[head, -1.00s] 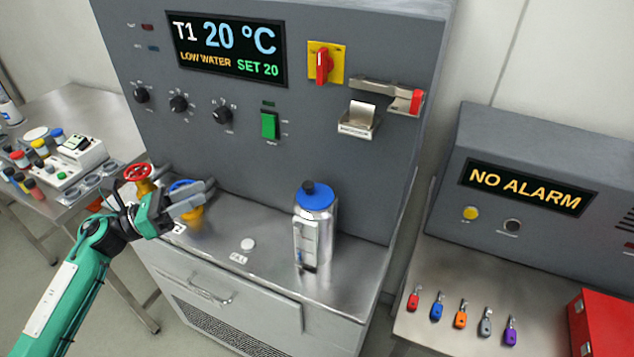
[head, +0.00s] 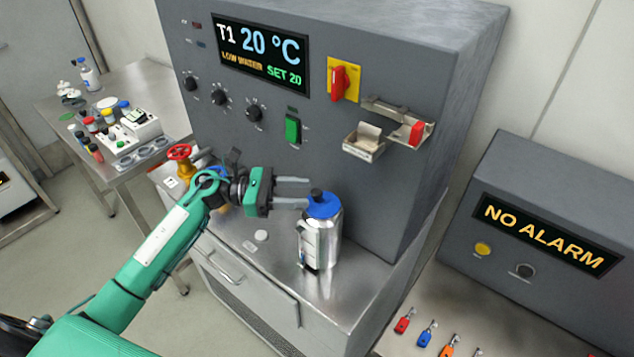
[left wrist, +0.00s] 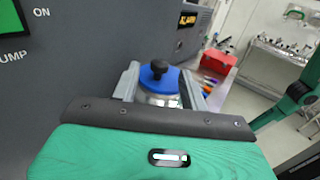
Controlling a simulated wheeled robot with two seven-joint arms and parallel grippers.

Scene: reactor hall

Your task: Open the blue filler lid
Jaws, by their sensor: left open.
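The lid is seated on the canister. My left gripper (head: 306,192) is open and empty, its fingers pointing right at the lid's left side. In the left wrist view the blue lid (left wrist: 158,76) shows between the two fingers (left wrist: 160,88), not clamped. A blue and yellow fitting (head: 224,210) lies mostly hidden behind my left wrist, so I cannot tell its state. My right gripper is not in view.
A red valve wheel (head: 179,152) stands left on the ledge. The grey panel (head: 400,60) rises close behind, with a green switch (head: 293,128) and an open metal holder (head: 362,142). A small white disc (head: 261,235) lies in front. The ledge right of the canister is clear.

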